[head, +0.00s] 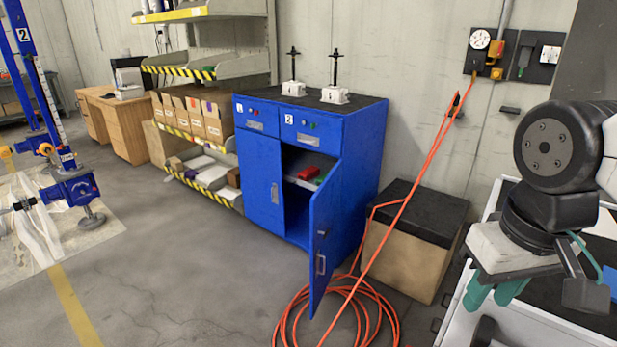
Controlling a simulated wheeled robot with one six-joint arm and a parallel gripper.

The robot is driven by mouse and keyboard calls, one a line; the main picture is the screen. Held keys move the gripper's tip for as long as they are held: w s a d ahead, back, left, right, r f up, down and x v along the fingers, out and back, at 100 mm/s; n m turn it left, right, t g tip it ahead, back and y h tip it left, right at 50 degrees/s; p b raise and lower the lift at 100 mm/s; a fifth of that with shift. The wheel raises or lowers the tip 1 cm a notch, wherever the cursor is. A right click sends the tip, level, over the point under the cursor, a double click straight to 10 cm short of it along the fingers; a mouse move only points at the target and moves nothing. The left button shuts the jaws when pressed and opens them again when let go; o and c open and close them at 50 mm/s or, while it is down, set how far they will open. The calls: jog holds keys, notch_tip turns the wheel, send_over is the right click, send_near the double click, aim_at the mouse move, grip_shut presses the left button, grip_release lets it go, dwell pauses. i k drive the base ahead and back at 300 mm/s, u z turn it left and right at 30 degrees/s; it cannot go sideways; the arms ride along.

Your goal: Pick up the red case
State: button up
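The red case (308,172) lies on the inner shelf of the blue cabinet (262,185), behind the right-hand door opening, marked 2. That door (322,240) stands swung open toward me. The case is small in view and its far side is hidden in shadow. My gripper (494,291) points down at the right, far from the cabinet. Its teal fingers are apart, with nothing seen between them.
A green item (321,180) lies right of the case. Orange hose (357,310) coils on the floor by the door, and its line runs up to the wall. A black-topped box (410,245) stands right of the cabinet.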

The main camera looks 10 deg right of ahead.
aim_at(306, 175)
jog(key=z, duration=0.1)
jog(key=k, duration=1.2)
jog(key=u, duration=1)
jog(key=i, duration=1.2)
jog(key=u, duration=0.7)
jog(key=i, duration=1.5)
jog(key=z, duration=0.7)
jog(key=i, duration=0.8)
jog(key=z, duration=1.4)
jog(key=i, duration=0.5)
jog(key=z, duration=0.5)
